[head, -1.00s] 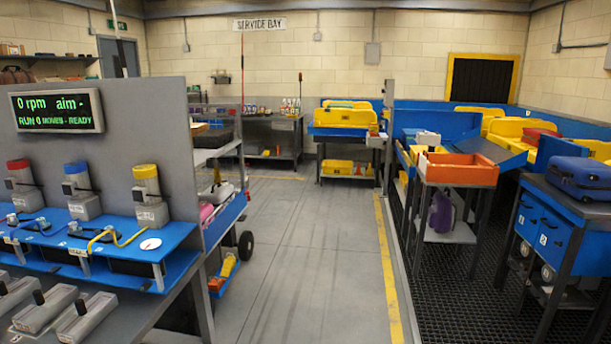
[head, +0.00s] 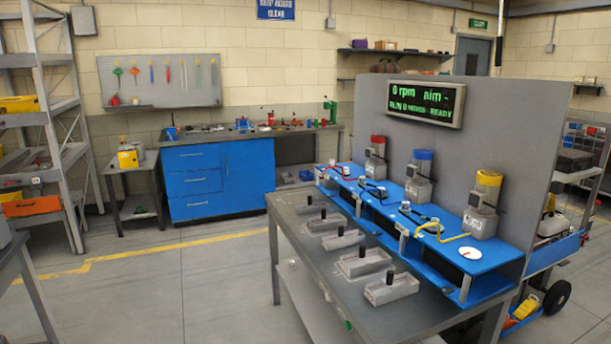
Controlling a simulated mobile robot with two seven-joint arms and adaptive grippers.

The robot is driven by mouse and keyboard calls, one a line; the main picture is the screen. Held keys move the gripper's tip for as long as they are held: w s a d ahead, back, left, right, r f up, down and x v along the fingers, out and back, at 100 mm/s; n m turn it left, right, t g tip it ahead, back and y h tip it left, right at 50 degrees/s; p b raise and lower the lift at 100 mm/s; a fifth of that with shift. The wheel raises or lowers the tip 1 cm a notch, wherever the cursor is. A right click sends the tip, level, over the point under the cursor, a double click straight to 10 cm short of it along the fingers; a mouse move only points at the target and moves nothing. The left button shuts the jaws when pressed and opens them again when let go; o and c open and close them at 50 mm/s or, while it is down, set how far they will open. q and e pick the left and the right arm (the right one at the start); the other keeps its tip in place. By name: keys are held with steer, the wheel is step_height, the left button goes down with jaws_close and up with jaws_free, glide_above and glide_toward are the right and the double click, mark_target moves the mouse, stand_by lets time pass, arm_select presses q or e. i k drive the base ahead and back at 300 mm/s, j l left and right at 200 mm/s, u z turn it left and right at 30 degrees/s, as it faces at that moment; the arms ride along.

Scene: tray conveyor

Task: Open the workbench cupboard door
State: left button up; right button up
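The workbench (head: 300,131) stands against the back wall, left of the middle in the head view. Its blue front has several drawers (head: 192,182) on the left and a plain blue cupboard door (head: 248,176) on the right. The workbench is well beyond the near test table, across open floor. Neither of my grippers shows in the head view.
A grey table (head: 405,312) with a blue rack, motors and a display panel (head: 426,103) fills the right foreground. A shelf rack (head: 70,115) stands at the left, with a small side table (head: 128,160) beside the workbench. The floor (head: 170,280) between is clear.

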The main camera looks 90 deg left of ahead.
mark_target(247, 165)
steer(key=u, duration=3.2)
steer(key=i+j+u, duration=0.15)
steer(key=i, duration=0.2)
steer(key=i+j+u, duration=0.15)
steer(key=i, duration=0.2)
steer(key=i+u, duration=0.1)
steer(key=i, duration=3.2)
steer(key=i+z, duration=0.1)
steer(key=i, duration=0.7)
steer(key=i+j+z, duration=0.1)
steer(key=i, duration=0.7)
steer(key=i+l+z, duration=0.15)
steer(key=i, duration=0.25)
steer(key=i+l+z, duration=0.15)
steer(key=i+l, duration=0.2)
steer(key=i+l+z, duration=0.15)
steer(key=i, duration=0.35)
steer(key=i+l+z, duration=0.15)
steer(key=i, duration=0.3)
